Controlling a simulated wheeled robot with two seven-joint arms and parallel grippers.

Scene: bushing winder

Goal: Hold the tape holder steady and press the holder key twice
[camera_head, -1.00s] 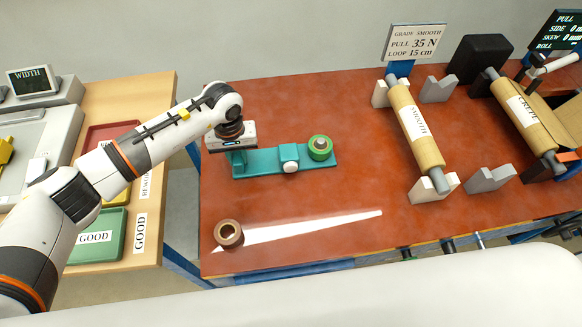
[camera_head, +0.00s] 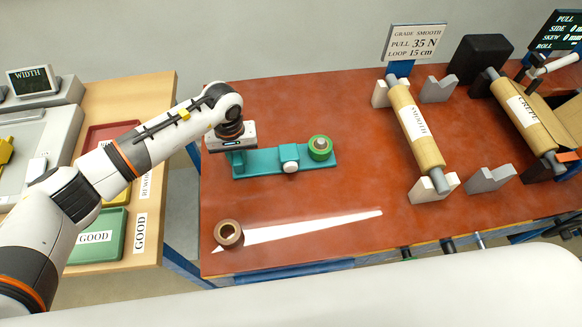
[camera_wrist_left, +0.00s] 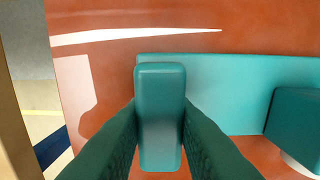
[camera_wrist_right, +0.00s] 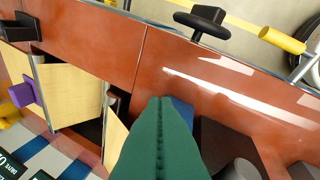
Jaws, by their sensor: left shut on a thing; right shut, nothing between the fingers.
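The teal tape holder (camera_head: 262,163) lies on the red-brown bench, with a green tape roll (camera_head: 320,148) at its right end. A teal block with a white round front (camera_head: 290,166), perhaps the holder key, stands at its middle. My left gripper (camera_wrist_left: 160,125) is shut on an upright teal post at the holder's left end; in the head view the wrist hides its fingers. The holder's flat base (camera_wrist_left: 225,90) also shows in the left wrist view. My right gripper (camera_wrist_right: 160,105) is shut and empty over another part of the bench, outside the head view.
A SMOOTH roll (camera_head: 416,127) and a CREPE roll (camera_head: 524,114) rest on stands at right. A black handwheel (camera_wrist_right: 200,22) shows in the right wrist view.

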